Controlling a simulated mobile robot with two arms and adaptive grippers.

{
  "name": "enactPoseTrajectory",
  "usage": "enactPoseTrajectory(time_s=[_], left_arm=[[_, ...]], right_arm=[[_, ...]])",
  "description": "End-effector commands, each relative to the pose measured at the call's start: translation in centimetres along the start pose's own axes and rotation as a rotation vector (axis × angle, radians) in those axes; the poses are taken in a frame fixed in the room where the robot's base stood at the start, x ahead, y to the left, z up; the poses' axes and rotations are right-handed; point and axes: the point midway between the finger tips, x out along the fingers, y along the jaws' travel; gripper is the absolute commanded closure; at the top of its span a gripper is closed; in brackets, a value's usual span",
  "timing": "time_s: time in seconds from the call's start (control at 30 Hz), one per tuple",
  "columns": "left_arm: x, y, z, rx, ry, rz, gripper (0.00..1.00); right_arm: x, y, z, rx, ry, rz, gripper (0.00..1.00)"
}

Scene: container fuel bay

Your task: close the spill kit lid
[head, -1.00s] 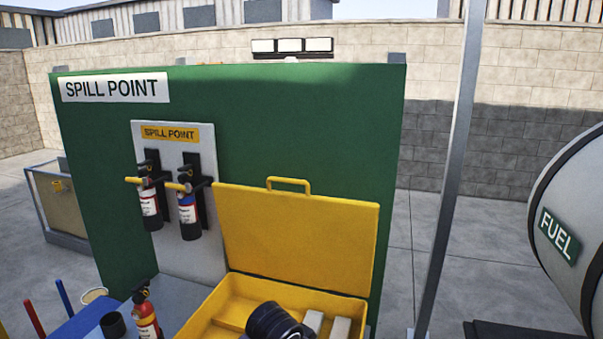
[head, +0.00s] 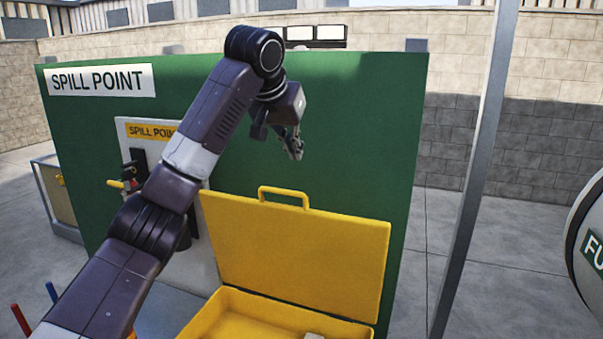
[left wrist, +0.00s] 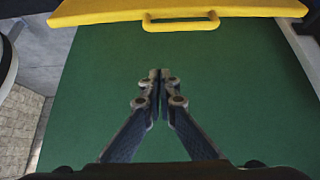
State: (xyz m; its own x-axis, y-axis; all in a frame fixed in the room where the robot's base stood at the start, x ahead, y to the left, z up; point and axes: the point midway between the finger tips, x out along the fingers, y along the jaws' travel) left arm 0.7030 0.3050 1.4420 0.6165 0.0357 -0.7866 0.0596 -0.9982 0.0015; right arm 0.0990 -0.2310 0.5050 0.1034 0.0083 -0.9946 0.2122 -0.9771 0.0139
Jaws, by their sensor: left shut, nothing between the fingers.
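The yellow spill kit lid (head: 290,256) stands open and upright at the back of the yellow spill kit box (head: 235,318). Its handle (head: 284,196) is on the top edge. In the left wrist view the lid (left wrist: 180,11) and its handle (left wrist: 181,21) show at the top. My left gripper (head: 297,150) is above the lid, in front of the green panel, apart from the handle. Its fingers (left wrist: 160,76) are shut and empty. The lower part of the box is cut off by the picture's edge. My right gripper is out of view.
A green panel (head: 360,120) with a SPILL POINT sign (head: 101,79) stands behind the box. A grey post (head: 473,180) rises at the right, with the fuel tank (head: 590,235) beyond. My left arm covers most of the extinguishers. Open floor (head: 520,250) lies between post and tank.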

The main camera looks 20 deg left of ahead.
Motion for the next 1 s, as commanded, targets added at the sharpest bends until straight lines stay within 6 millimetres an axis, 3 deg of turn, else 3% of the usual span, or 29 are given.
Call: enactPoseTrajectory(time_s=[0.2,0.53,1.0], left_arm=[[2.6,-0.1,-0.2,0.000,-0.005,-0.001,1.00],[9.8,-0.1,-0.2,-0.001,-0.005,-0.002,1.00],[8.4,0.0,3.5,0.001,0.001,-0.001,1.00]], right_arm=[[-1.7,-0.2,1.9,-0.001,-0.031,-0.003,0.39],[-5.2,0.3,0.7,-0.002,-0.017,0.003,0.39],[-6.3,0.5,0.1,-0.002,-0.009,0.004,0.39]])
